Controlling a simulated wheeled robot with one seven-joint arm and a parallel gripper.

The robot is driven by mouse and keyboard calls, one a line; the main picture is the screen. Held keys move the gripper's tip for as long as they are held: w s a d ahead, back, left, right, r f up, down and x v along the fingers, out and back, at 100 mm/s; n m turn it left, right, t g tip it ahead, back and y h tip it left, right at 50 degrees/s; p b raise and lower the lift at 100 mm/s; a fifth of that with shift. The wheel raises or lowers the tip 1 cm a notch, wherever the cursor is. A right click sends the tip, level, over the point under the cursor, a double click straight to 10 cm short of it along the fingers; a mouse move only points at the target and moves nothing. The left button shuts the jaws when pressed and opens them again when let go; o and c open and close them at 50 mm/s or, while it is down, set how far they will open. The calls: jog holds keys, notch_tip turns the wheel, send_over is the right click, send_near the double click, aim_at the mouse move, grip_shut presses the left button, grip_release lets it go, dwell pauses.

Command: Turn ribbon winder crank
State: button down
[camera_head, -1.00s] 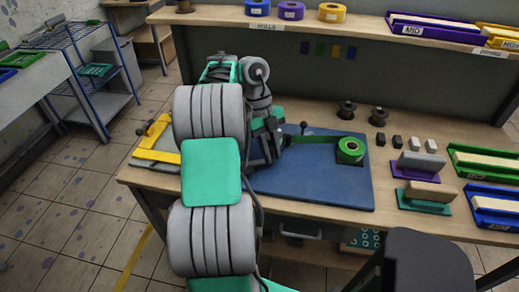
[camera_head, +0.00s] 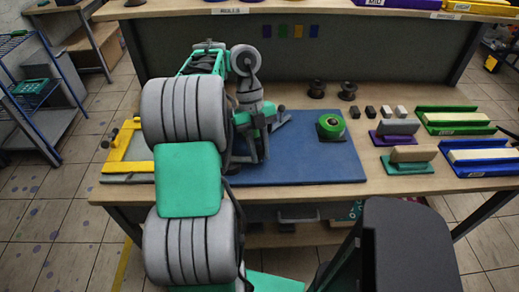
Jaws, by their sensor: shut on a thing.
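My gripper (camera_head: 262,133) is low over the left part of the blue mat (camera_head: 310,168), seen from behind. My arm hides its fingertips. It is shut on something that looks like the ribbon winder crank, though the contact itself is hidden. A small dark knob (camera_head: 281,109) and a grey slanted part (camera_head: 279,121) show just right of the gripper. These look like parts of the winder, whose body is mostly hidden. A green ribbon roll (camera_head: 331,127) sits on the mat further right, apart from the gripper. No ribbon strand shows between them.
A yellow frame (camera_head: 127,140) with dark knobs stands left of my arm. Dark spools (camera_head: 348,90), small blocks (camera_head: 385,111), a purple-based block (camera_head: 398,130) and green (camera_head: 455,120) and blue (camera_head: 480,157) trays occupy the right side. The mat's right front is clear.

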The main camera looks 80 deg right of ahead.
jog(key=shift+w, duration=0.1)
jog(key=c, duration=1.7)
grip_release()
jog(key=shift+o, duration=0.8)
jog(key=shift+w, duration=0.2)
jog(key=shift+s, duration=0.1)
